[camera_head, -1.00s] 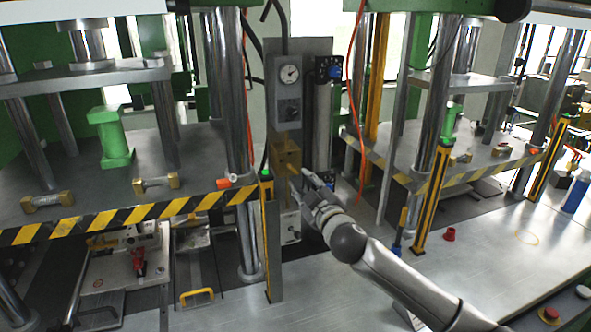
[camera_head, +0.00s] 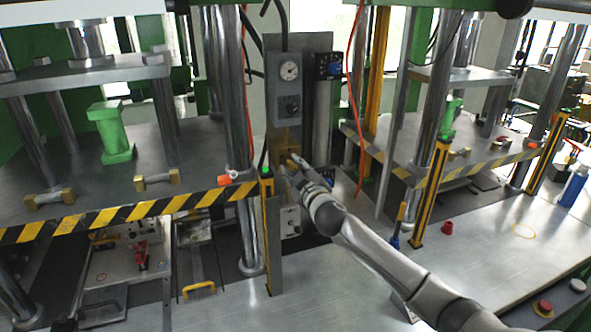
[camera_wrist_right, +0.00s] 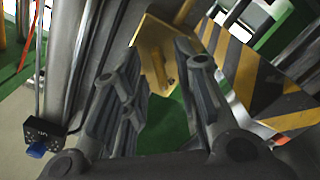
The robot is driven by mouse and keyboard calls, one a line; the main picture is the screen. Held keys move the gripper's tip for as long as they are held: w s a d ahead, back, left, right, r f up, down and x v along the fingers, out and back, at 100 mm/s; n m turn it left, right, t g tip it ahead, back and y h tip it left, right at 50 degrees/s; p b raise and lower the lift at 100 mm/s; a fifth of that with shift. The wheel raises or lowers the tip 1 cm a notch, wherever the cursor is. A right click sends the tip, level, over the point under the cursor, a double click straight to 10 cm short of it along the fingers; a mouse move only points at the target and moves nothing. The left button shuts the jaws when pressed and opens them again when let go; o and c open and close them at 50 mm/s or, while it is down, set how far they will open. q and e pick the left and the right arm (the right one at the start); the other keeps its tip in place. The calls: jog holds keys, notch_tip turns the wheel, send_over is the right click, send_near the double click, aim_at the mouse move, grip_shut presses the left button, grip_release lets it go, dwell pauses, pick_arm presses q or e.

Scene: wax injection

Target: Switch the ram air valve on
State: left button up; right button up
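A brass-coloured valve block (camera_head: 281,139) is fixed low on the grey upright panel between the two presses. I take it for the ram air valve, but no label is readable. In the right wrist view the brass block (camera_wrist_right: 152,38) and its small lever (camera_wrist_right: 170,82) show beyond and between the fingers. My right gripper (camera_head: 291,166) is in front of the block and hides part of it. Its fingers (camera_wrist_right: 160,90) are apart with nothing held between them. Whether a fingertip touches the lever cannot be told. My left gripper is not in view.
A striped guard bar (camera_head: 130,213) runs to the left, and yellow-black posts (camera_head: 430,195) stand to the right.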

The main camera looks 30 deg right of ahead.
grip_shut()
jog(key=shift+f+m, duration=0.1)
jog(key=shift+m, duration=0.3)
jog(key=m+b, duration=0.1)
jog(key=m, duration=0.1)
jog(key=shift+m, duration=2.7)
jog(key=shift+o, duration=0.6)
grip_release()
